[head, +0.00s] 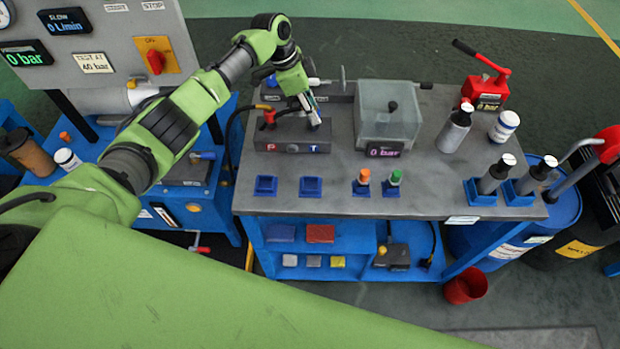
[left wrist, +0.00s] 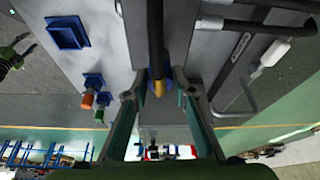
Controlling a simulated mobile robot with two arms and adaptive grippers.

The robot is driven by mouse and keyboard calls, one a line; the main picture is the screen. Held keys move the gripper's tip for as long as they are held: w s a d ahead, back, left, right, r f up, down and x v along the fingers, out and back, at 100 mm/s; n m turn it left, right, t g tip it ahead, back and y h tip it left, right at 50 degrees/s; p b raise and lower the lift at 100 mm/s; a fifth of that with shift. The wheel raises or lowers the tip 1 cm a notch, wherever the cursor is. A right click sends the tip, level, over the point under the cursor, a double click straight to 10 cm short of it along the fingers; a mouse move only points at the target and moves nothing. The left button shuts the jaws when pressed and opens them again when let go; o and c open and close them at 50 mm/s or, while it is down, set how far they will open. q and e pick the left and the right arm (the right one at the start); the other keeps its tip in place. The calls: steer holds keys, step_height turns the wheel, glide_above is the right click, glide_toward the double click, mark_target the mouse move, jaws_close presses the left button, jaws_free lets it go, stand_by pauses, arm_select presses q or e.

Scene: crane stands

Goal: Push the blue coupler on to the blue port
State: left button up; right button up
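My left gripper (head: 314,124) is above the right end of the dark port block (head: 283,146), over the side marked T. In the left wrist view its fingers (left wrist: 159,78) close in on the end of a black hose (left wrist: 155,35) with a yellow sleeve (left wrist: 158,88). A bit of blue, the blue coupler (left wrist: 168,83), shows between the fingertips. The blue port is hidden under the gripper, so I cannot tell whether coupler and port touch. A red coupler (head: 269,117) is on the P side. A green and black part at the left wrist view's left edge may be my right gripper.
A clear tank (head: 388,122) with a 0 bar display (head: 384,152) stands right of the block. Blue square holders (head: 311,187) and orange and green capped parts (head: 364,177) sit in front. A red hand-lever device (head: 488,88) and bottles (head: 455,129) stand on the right.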

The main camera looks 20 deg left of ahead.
arm_select(q)
steer(key=o, duration=0.3)
steer(key=shift+r, duration=0.1)
steer(key=p+v, duration=0.5)
stand_by(0.5)
steer(key=v, duration=1.2)
